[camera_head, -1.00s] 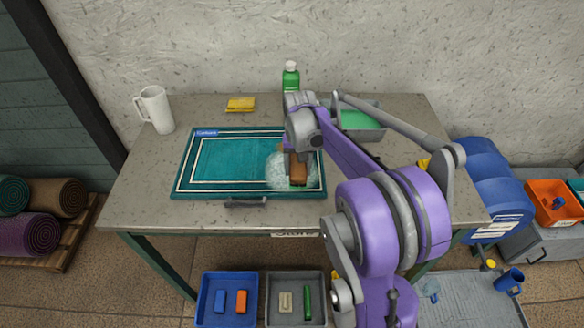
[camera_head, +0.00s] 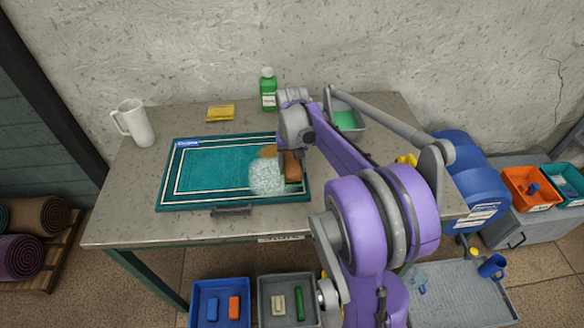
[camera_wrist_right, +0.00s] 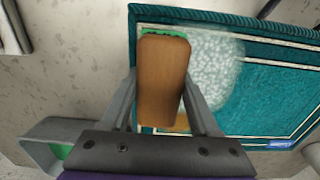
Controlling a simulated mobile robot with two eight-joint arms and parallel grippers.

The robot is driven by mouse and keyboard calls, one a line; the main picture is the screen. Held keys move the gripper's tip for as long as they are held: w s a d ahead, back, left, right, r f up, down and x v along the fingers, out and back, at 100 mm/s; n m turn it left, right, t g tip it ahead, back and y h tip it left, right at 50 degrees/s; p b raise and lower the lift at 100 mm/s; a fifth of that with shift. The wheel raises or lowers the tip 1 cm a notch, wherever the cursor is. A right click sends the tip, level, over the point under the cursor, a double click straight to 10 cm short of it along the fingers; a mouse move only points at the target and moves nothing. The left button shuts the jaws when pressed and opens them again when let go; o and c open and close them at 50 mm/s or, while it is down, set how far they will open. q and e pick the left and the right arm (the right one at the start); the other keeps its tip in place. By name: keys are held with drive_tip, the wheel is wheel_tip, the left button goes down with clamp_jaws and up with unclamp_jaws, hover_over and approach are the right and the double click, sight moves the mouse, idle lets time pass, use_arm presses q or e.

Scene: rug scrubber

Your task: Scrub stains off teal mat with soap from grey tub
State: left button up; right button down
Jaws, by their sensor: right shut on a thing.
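The teal mat (camera_head: 215,177) lies flat on the table, with a white foam patch (camera_head: 267,178) on its right part. An orange-brown stain (camera_head: 269,151) shows at the foam's far edge and also in the right wrist view (camera_wrist_right: 182,123). My right gripper (camera_head: 289,152) is shut on a brown wooden brush (camera_head: 292,166) near the mat's right edge. In the right wrist view the brush (camera_wrist_right: 162,80) sits between the fingers, with green bristles at its far end. Bristle contact with the mat is hidden. The grey tub (camera_head: 360,127) holds green soap. My left gripper is out of view.
A white mug (camera_head: 136,123), a yellow sponge (camera_head: 220,113) and a green bottle (camera_head: 268,92) stand or lie at the table's back. A dark handle-like piece (camera_head: 231,210) lies at the mat's front edge. Blue (camera_head: 221,284) and grey (camera_head: 262,300) bins stand below in front.

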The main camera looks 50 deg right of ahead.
drive_tip(key=shift+w+r, duration=0.1)
drive_tip(key=shift+r, duration=0.65)
drive_tip(key=shift+f, duration=0.1)
